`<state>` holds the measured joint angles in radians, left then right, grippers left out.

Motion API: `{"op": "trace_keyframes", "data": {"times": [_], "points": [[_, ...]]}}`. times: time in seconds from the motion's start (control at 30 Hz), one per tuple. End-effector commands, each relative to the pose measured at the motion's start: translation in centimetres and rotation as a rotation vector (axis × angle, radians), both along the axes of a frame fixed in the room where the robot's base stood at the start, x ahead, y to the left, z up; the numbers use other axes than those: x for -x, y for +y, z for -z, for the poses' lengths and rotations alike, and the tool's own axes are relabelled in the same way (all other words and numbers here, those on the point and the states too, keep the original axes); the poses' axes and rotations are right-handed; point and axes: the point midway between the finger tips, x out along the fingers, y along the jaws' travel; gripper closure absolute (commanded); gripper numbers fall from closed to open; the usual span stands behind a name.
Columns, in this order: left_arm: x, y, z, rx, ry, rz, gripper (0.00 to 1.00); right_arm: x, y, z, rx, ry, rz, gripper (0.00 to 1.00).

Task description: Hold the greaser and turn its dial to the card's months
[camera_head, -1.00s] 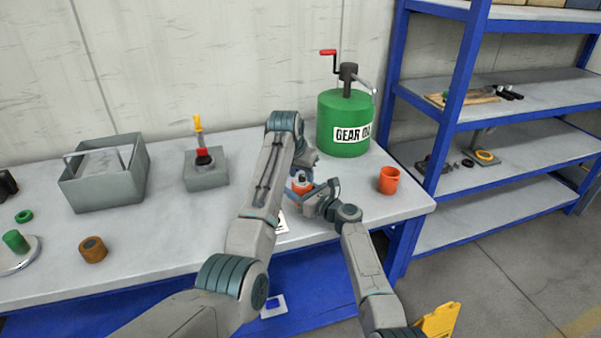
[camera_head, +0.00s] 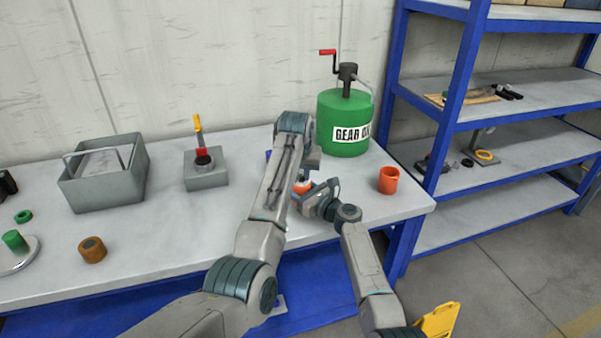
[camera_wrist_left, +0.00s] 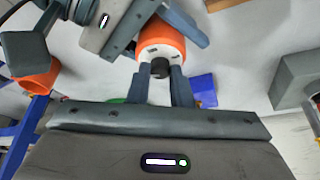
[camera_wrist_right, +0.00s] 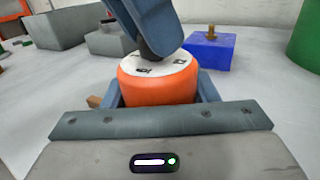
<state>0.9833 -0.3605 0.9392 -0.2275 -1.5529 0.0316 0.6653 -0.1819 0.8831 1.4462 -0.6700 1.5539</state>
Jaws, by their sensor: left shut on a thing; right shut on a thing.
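The greaser is a squat orange cylinder with a white marked top (camera_wrist_right: 158,68); its orange side also shows in the left wrist view (camera_wrist_left: 160,35) and, partly hidden, in the head view (camera_head: 303,186). My right gripper (camera_wrist_right: 158,92) is shut around its orange body, one finger on each side. My left gripper (camera_wrist_left: 161,72) comes from above and is shut on the dark knob (camera_wrist_left: 160,68) at the centre of its top. The dial marks are too small to read, and part of the top is behind my left gripper. I cannot make out the card now.
A blue block (camera_wrist_right: 209,50) with a brass fitting stands close behind the greaser. An orange cup (camera_head: 388,180) is to the right, the green gear oil drum (camera_head: 345,118) behind. A grey block (camera_head: 206,172) and grey box (camera_head: 104,178) stand left. The table's front edge is near.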

Motion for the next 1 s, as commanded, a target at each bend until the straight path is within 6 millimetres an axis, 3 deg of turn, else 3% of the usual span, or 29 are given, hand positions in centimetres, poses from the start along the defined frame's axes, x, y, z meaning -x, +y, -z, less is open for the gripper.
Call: {"op": "trace_keyframes", "data": {"times": [0.4,0.97,1.0], "points": [[0.0,-0.21,-0.01,-0.002,-0.001,-0.218,1.0,0.02,-0.02,0.06,0.001,0.001,0.0,0.77],[-0.01,-0.21,-0.02,-0.002,-0.002,-0.259,1.0,0.01,-0.01,0.07,0.0,0.001,0.0,0.77],[-0.01,-0.21,-0.02,-0.002,-0.002,-0.259,0.77,0.01,-0.01,0.07,0.0,0.001,0.0,0.77]]}}
